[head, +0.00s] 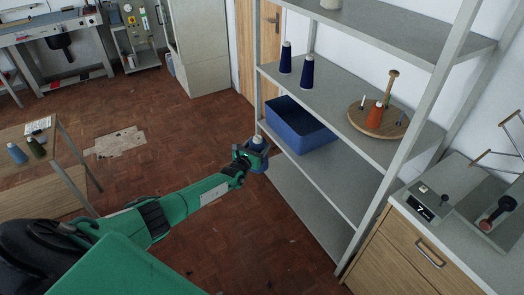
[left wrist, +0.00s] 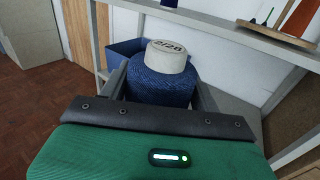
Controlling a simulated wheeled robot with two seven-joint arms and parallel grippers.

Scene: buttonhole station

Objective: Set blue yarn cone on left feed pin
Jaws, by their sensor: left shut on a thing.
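My left gripper (head: 254,152) is shut on a blue yarn cone (left wrist: 160,84), one finger on each side of it. The cone is upright, with a pale top marked with dark figures, and is held in the air before the shelf rack. In the head view the gripper hides most of the cone (head: 258,141). A round wooden stand (head: 358,118) sits on the middle shelf, to the right of the gripper. It bears an orange cone (head: 375,115), a wooden post (head: 388,90) and thin pins, one at its left (head: 363,101) and one at its right (head: 401,118). My right gripper is out of view.
Two dark blue cones (head: 285,59) (head: 307,72) stand on the same shelf, left of the stand. A blue bin (head: 305,135) is behind and right of my gripper. A rack upright (head: 378,205) and a drawer cabinet (head: 410,250) are at right. Open floor lies left.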

